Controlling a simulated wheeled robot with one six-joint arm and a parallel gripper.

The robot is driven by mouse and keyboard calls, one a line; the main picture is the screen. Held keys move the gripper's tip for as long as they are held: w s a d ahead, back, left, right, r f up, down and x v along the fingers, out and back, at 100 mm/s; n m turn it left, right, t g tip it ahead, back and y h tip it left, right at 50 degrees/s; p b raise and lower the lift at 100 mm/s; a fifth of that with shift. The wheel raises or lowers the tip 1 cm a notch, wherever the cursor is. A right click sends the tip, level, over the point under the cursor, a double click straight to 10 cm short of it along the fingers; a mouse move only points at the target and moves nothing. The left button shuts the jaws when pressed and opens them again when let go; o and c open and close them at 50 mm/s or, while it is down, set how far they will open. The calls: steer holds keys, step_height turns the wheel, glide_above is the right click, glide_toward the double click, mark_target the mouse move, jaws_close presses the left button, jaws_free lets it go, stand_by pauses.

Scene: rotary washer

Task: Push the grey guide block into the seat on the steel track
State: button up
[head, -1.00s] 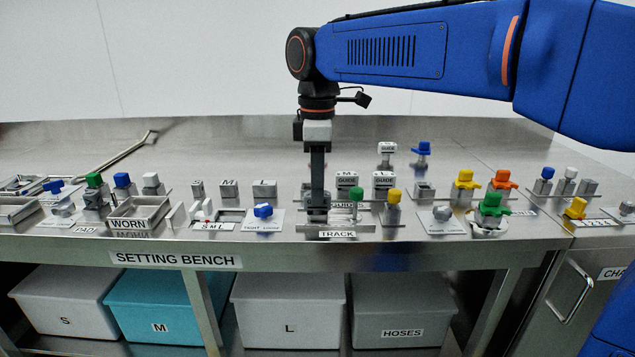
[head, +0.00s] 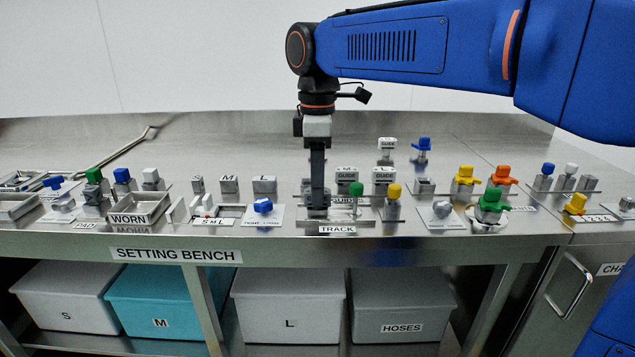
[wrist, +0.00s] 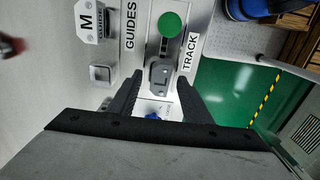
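In the head view my gripper (head: 317,210) points down at the left end of the steel track (head: 366,227) and hides the block. A green-topped piece (head: 356,189) stands on the track to the right; its round top (wrist: 170,23) shows ahead in the wrist view. I cannot make out the seat clearly.
A blue knob (head: 263,206) is to the left.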

step_height(320, 180, up, 16)
steer(key=s+d+f+m+t, duration=0.1)
steer(key=s+d+f+m, duration=0.3)
steer(key=d+f, duration=0.3)
steer(key=s+d+f+m+t, duration=0.1)
steer(key=s+d+f+m, duration=0.35)
steer(key=d, duration=0.55)
steer(key=s+d+f+m+t, duration=0.1)
steer(key=s+d+f+m, duration=0.2)
steer(key=f, duration=0.4)
steer(key=s+d+f+m+t, duration=0.1)
steer(key=s+d+f+m, duration=0.2)
steer(key=s+f, duration=0.2)
steer(key=s+d+f+m, duration=0.3)
steer(key=s+d+f, duration=0.1)
steer(key=f, duration=0.6)
steer(key=shift+f+t, duration=0.25)
steer(key=shift+t, duration=0.15)
steer(key=shift+s, duration=0.1)
